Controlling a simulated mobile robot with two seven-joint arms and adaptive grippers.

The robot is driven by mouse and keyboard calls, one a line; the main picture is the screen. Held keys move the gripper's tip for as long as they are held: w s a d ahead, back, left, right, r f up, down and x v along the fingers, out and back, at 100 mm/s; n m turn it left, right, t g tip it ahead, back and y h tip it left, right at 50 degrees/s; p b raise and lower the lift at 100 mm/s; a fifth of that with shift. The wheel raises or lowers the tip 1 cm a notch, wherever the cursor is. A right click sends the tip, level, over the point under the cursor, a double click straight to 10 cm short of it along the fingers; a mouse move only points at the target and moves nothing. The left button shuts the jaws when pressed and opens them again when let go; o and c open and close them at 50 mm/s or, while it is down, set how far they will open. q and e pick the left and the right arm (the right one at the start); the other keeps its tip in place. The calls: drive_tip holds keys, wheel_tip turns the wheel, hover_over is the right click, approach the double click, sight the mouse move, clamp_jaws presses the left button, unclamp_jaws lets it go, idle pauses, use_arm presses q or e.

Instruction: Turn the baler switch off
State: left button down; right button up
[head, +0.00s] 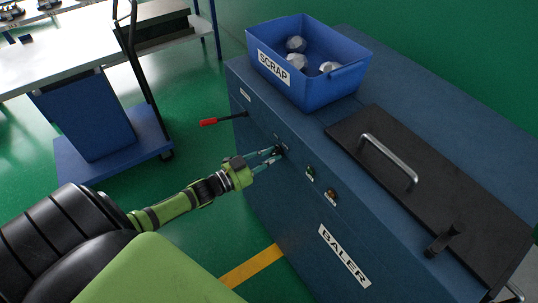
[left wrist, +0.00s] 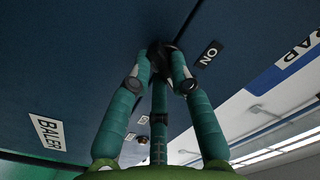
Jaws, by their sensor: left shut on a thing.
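The baler (head: 300,215) is a dark blue cabinet with a BALER sign on its front. The switch (left wrist: 158,48) is a small dark knob on this front, mostly hidden by my fingers. An ON label (left wrist: 209,55) is beside it in the left wrist view; I see no OFF label. My left gripper (head: 279,151) reaches the front panel from the left in the head view. Its teal fingers (left wrist: 160,72) are shut on the switch in the left wrist view. The knob's exact angle cannot be told. My right gripper is not in view.
A lever with a red grip (head: 209,122) sticks out left of the switch. Two small controls (head: 309,171) sit to its right. A blue SCRAP bin (head: 347,85) with crumpled pieces and a black lid with handle (head: 390,157) are on top. A cart (head: 110,150) stands left.

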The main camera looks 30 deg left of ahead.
use_arm(q)
drive_tip(key=shift+n, duration=0.5)
drive_tip(key=c, duration=1.1)
unclamp_jaws()
drive_tip(key=v, duration=1.2)
drive_tip(key=shift+d, duration=0.1)
